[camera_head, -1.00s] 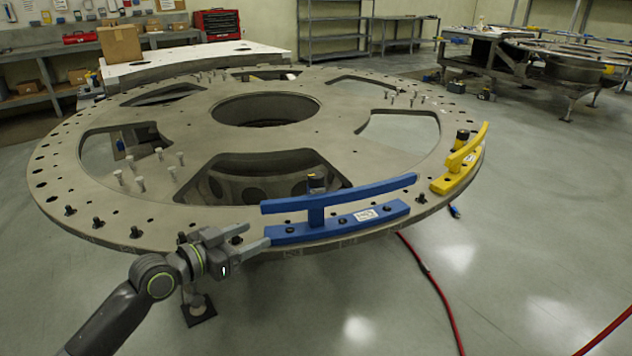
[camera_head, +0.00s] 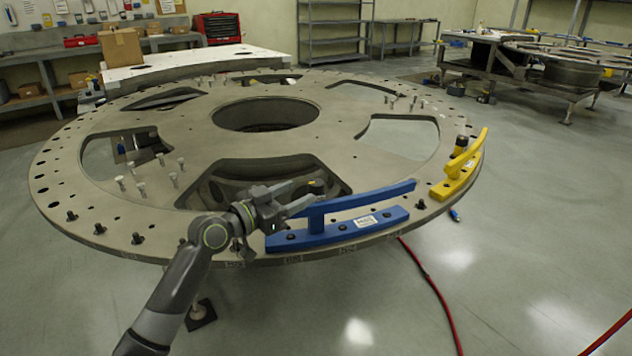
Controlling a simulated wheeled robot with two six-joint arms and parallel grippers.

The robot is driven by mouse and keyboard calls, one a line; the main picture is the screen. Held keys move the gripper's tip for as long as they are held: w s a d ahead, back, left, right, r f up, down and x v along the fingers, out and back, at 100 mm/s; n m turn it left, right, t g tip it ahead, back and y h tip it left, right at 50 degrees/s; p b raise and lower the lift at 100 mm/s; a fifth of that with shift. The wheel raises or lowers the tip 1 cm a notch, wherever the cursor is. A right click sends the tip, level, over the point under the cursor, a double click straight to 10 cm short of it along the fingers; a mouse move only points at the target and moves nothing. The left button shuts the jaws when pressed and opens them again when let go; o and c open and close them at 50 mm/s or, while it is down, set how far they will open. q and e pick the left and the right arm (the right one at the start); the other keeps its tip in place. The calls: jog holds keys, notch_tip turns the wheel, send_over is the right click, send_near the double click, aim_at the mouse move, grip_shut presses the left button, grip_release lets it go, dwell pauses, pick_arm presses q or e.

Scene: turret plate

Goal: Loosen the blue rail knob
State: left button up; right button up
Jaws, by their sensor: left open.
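The blue rail (camera_head: 365,197) has a raised bar over a base that lies along the near edge of the big round turret plate (camera_head: 255,145). Its dark knob (camera_head: 316,186) sits at the top of the post, partly hidden by my left gripper. My left gripper (camera_head: 309,191) is open, with its two fingers pointing right at the knob's height in the picture. The fingertips look to be at or just beside the knob; I cannot tell whether they touch it. My right gripper is not in view.
A yellow rail (camera_head: 457,178) with its own dark knob (camera_head: 461,143) stands to the right on the plate rim. Several upright bolts (camera_head: 138,185) stand on the plate's left.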

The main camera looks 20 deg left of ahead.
aim_at(310, 187)
pick_arm(q)
jog(key=x, duration=0.6)
jog(key=shift+w+d+p, duration=0.2)
jog(key=shift+w+p, duration=0.05)
jog(key=shift+p, duration=0.05)
